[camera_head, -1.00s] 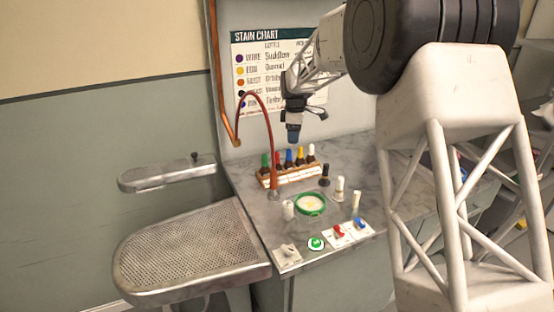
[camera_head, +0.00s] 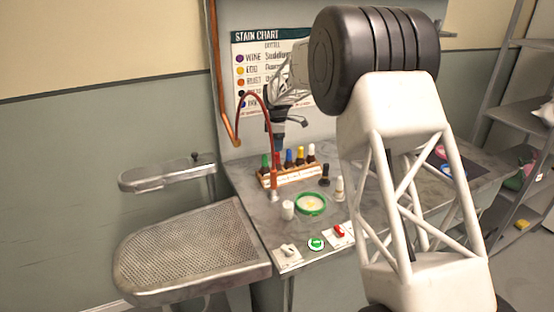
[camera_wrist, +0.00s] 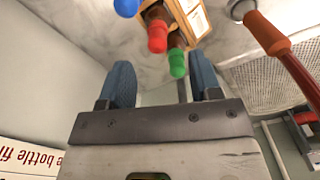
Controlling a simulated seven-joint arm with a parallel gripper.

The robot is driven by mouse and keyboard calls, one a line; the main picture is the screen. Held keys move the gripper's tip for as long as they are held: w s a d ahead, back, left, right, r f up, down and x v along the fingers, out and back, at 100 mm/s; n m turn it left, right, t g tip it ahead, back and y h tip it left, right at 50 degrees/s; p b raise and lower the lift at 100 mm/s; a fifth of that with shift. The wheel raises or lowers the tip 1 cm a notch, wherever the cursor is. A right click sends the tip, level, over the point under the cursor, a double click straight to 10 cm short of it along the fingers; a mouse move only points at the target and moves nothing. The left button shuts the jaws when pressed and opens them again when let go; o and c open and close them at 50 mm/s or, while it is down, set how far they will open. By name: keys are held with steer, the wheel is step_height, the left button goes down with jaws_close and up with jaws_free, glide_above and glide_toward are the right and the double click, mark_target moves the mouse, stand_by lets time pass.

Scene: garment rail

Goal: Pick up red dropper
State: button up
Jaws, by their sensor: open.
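The red dropper (camera_head: 277,157) stands in a wooden rack (camera_head: 291,178) on the marble counter, between a green dropper (camera_head: 265,160) and a blue dropper (camera_head: 288,157). My gripper (camera_head: 279,144) is just above the rack in the head view, close over the red dropper's top. In the wrist view my gripper (camera_wrist: 162,80) is open, with two blue fingers apart and nothing held. There the red dropper's cap (camera_wrist: 157,37) lies beyond the fingertips, roughly central. The green cap (camera_wrist: 177,62) is nearer, toward the right finger. The blue cap (camera_wrist: 126,7) is cut off at the top.
A curved red hose (camera_head: 271,120) rises directly left of my gripper; its orange nozzle (camera_wrist: 267,35) shows in the wrist view. Yellow (camera_head: 300,155) and white (camera_head: 311,150) droppers share the rack. A black bottle (camera_head: 325,175), white bottles and a green dish (camera_head: 311,204) stand in front.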

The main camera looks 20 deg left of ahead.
mark_target(277, 159)
steer(key=shift+f, duration=0.85)
steer(key=shift+f, duration=0.1)
steer(key=shift+w+a+f, duration=0.1)
steer(key=shift+w+f, duration=0.05)
steer(key=shift+f, duration=2.35)
steer(key=c, duration=1)
